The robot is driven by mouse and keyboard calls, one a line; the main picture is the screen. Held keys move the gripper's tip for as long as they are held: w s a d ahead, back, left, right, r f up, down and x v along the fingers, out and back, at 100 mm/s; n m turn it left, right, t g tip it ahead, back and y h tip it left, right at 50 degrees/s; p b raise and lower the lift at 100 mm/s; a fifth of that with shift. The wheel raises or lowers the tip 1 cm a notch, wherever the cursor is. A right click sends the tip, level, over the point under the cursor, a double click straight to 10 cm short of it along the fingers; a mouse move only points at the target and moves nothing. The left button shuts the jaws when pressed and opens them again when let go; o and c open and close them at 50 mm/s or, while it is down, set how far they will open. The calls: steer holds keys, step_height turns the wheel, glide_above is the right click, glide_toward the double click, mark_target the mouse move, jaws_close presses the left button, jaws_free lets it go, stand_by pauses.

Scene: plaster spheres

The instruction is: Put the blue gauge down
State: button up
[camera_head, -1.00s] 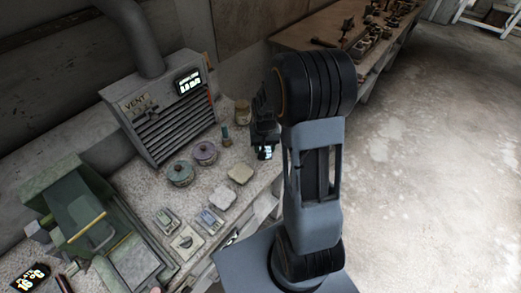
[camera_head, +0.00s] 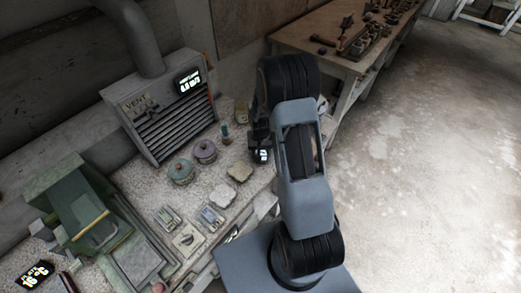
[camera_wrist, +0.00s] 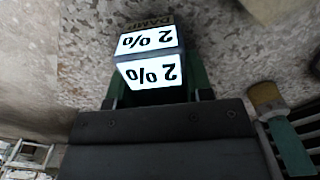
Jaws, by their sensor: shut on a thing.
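The gauge (camera_wrist: 150,60) is a small block with lit white faces reading "2 %" and a tan "DAMP" label behind them. It sits between the green fingers of my gripper (camera_wrist: 155,92) in the wrist view. In the head view its lit face (camera_head: 263,156) shows below my dark gripper (camera_head: 260,140), at the right edge of the speckled bench (camera_head: 150,190). My gripper is shut on it. Little of its blue body shows. I cannot tell whether it touches the bench top.
A jar (camera_head: 241,113), a teal-handled brush (camera_head: 226,133), two lidded pots (camera_head: 181,171) and pale slabs (camera_head: 239,172) stand near the gripper. A grey vent unit (camera_head: 160,105) is behind. A wooden table (camera_head: 320,25) stands at the back right.

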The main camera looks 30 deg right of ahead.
steer(key=shift+f, duration=0.1)
steer(key=shift+f, duration=0.15)
steer(key=o, duration=0.8)
steer(key=shift+o, duration=0.2)
